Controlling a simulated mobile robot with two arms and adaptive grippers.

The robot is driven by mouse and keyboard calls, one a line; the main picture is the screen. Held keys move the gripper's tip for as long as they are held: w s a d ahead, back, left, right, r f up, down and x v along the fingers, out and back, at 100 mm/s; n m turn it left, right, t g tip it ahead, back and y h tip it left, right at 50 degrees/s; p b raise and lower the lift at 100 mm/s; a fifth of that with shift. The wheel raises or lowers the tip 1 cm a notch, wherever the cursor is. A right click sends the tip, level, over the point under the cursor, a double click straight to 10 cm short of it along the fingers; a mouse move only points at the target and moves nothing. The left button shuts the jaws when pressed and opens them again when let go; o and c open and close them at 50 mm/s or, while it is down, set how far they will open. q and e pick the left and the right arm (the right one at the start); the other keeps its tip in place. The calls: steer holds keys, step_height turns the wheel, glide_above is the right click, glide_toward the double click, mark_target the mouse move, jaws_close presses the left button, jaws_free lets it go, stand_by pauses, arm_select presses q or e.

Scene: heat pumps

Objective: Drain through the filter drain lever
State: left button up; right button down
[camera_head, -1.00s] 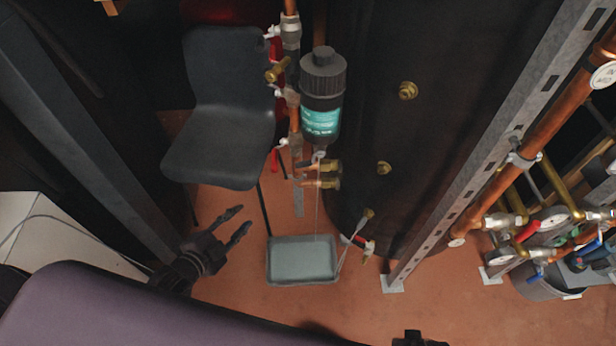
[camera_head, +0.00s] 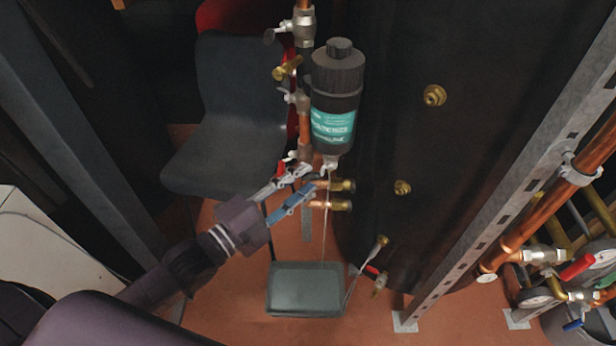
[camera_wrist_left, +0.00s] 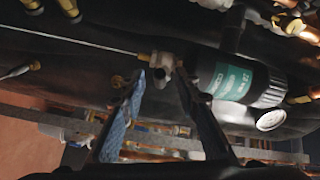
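The filter (camera_head: 336,95) is a black canister with a teal label, on the copper pipe. It also shows in the wrist view (camera_wrist_left: 240,80). A small drain valve (camera_head: 329,164) sits under it. In the wrist view, the valve (camera_wrist_left: 162,62) lies just beyond and between my fingertips. A thin pale line (camera_head: 324,225) runs from the valve down to the grey tray (camera_head: 272,290) on the floor; I cannot tell whether it is water or a cord. My left gripper (camera_head: 308,180) is open and empty, just below left of the valve. Contact is not clear. My right gripper is out of view.
Brass fittings (camera_head: 340,205) stick out right of my fingers, and a red-handled valve (camera_head: 374,272) is near the tray. A dark chair (camera_head: 235,105) stands left of the pipes. A large black tank (camera_head: 435,150) and a slotted metal post (camera_head: 500,215) stand on the right.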

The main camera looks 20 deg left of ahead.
arm_select(q)
steer(key=shift+x, duration=1.2)
jaws_close()
